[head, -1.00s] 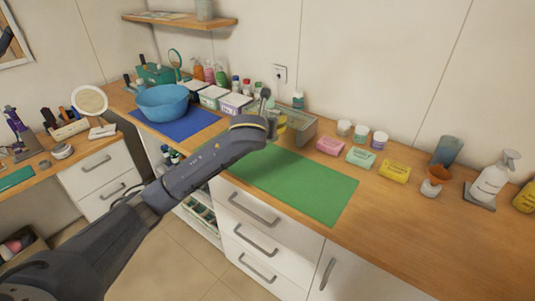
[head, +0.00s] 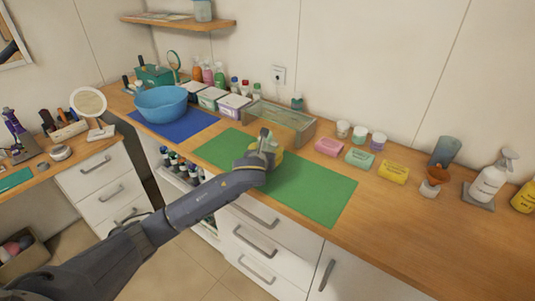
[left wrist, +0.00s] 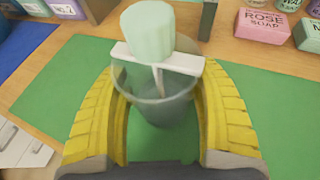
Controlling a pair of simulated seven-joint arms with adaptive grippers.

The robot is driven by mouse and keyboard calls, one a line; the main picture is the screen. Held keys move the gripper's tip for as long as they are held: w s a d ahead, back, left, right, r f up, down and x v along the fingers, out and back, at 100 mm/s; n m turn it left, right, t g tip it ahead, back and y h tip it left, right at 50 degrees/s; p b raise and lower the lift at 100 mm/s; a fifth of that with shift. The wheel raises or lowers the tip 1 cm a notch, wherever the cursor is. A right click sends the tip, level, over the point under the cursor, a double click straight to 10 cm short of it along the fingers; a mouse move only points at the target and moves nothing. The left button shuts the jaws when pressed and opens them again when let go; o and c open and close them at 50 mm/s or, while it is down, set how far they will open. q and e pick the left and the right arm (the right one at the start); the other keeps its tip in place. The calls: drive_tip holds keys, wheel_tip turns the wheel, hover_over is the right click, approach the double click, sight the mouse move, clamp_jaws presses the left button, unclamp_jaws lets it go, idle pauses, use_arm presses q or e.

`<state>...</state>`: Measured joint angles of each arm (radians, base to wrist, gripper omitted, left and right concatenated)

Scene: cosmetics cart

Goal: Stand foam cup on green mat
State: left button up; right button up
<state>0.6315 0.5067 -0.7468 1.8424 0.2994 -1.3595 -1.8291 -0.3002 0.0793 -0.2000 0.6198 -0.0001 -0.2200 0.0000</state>
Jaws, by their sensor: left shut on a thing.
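The foam cup (left wrist: 143,112) is translucent grey. A white crossbar piece and a pale green rounded head stick up out of it in the left wrist view. My left gripper (head: 268,152) has its yellow fingers on both sides of the cup, shut on it, and the cup looks about upright. It is over the green mat (head: 318,192), which also fills much of the left wrist view (left wrist: 62,92). I cannot tell whether the cup's base touches the mat. In the head view my gripper mostly hides the cup. My right gripper is not in view.
A clear tray (head: 290,122) stands just behind the mat. A blue bowl (head: 161,103) sits on a blue mat (head: 196,127) to the left. Pink soap (head: 329,147), a green box (head: 360,157) and a yellow box (head: 394,172) lie to the right. The mat's right part is clear.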

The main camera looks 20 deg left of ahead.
use_arm(q)
drive_tip(key=shift+f, duration=0.45)
drive_tip(key=shift+f, duration=0.15)
drive_tip(key=o, duration=1.6)
drive_tip(key=shift+r, duration=0.2)
drive_tip(key=v, duration=1.2)
drive_tip(key=shift+a, duration=0.1)
